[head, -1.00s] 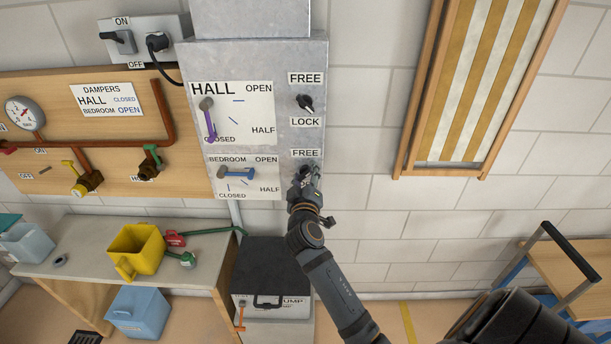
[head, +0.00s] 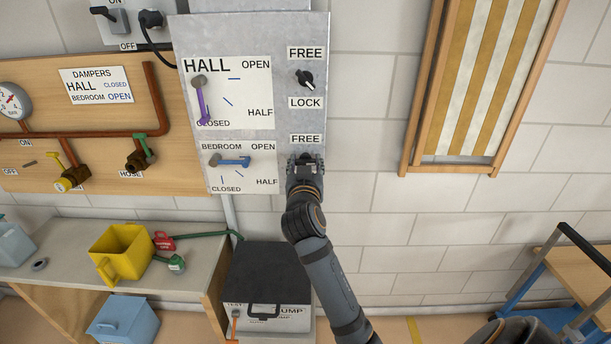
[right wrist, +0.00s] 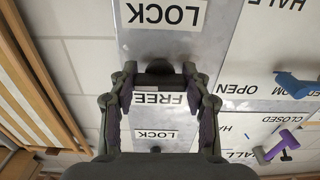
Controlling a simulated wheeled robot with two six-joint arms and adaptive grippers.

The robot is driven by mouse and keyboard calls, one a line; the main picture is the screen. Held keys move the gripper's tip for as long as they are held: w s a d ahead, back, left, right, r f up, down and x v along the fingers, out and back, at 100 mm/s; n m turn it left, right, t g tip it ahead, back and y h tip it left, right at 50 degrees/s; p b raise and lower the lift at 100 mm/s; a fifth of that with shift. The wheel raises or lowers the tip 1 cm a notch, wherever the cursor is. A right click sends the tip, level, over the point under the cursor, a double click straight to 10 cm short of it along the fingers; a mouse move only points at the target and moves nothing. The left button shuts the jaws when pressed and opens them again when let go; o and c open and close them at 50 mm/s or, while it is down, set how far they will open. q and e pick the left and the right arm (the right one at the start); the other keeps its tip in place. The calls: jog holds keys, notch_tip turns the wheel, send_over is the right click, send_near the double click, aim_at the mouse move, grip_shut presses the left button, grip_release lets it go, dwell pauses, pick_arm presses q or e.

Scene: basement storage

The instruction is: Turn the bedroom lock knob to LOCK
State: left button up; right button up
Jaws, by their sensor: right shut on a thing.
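The bedroom lock knob (right wrist: 160,68) is a dark knob between the FREE label (head: 306,139) and the LOCK label (right wrist: 170,14), which shows upside down in the right wrist view. My right gripper (head: 305,163) is at this knob, its two fingers (right wrist: 160,76) on either side and shut on it. In the head view the gripper hides the knob and its LOCK label. I cannot tell which way the knob points. My left gripper is not in view.
The hall lock knob (head: 305,79) sits just above on the same grey panel (head: 290,25). The purple hall lever (head: 203,105) and blue bedroom lever (head: 235,162) are to the left. A wooden striped frame (head: 470,90) hangs at the right. A black-topped box (head: 268,270) stands below.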

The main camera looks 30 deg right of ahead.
jog(key=m+b, duration=0.4)
jog(key=shift+f+m, duration=0.3)
jog(key=m+b, duration=0.3)
jog(key=shift+r, duration=0.1)
jog(key=shift+r+m+b, duration=0.15)
jog(key=shift+m+b, duration=0.45)
jog(key=shift+m, duration=0.2)
jog(key=o, duration=1.2)
jog(key=shift+w, duration=0.1)
jog(key=shift+c, duration=0.2)
jog(key=shift+r, duration=0.15)
